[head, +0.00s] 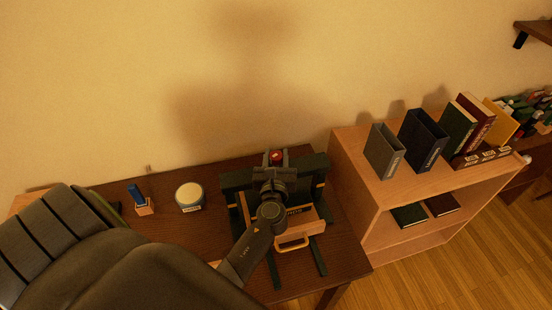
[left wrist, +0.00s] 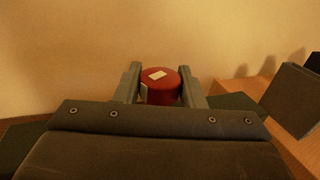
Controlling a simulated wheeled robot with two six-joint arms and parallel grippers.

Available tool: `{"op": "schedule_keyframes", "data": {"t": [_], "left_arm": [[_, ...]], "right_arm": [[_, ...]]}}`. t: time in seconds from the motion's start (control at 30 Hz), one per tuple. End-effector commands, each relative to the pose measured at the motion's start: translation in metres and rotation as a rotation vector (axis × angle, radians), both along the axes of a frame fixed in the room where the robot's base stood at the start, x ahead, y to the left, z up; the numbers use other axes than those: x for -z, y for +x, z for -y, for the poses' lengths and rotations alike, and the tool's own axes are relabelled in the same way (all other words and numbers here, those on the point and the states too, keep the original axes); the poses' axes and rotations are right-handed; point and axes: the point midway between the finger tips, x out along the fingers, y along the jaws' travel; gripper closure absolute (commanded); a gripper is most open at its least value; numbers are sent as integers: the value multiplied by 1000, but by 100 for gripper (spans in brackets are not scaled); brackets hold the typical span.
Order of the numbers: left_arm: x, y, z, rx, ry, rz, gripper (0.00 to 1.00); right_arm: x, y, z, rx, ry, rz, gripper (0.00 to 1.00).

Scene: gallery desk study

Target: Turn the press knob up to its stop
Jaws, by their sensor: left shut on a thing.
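The press knob (left wrist: 160,88) is a red round knob with a pale mark on its top, seen between my fingers in the left wrist view. In the head view the knob (head: 276,155) shows as a small red spot at the top of the dark green press (head: 236,181). My left gripper (left wrist: 161,85) is shut on the knob, one finger on each side; it also shows in the head view (head: 275,160). My arm hides part of the press. My right gripper is not in view.
The press stands on a dark wooden desk (head: 160,233). A round tin (head: 189,196) and a small block with a blue top (head: 138,198) stand to its left. A wooden shelf (head: 370,196) with binders (head: 422,141) and books is close on the right. The wall is behind.

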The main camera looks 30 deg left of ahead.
Motion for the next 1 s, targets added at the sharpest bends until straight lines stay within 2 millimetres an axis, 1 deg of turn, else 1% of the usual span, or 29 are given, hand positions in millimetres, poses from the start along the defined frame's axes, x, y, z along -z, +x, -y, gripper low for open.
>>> {"op": "schedule_keyframes", "data": {"t": [0.03, 0.4, 0.8, 1.0], "left_arm": [[2, 1, 2, -44, -3, 2, 87], [2, 2, 1, -393, -1, 3, 87], [1, 3, 0, -764, 2, 2, 87], [0, 2, 0, -917, 1, 3, 87]], "right_arm": [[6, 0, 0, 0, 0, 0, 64], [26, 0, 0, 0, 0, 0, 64], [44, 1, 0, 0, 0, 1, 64], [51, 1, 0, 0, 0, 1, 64]]}}
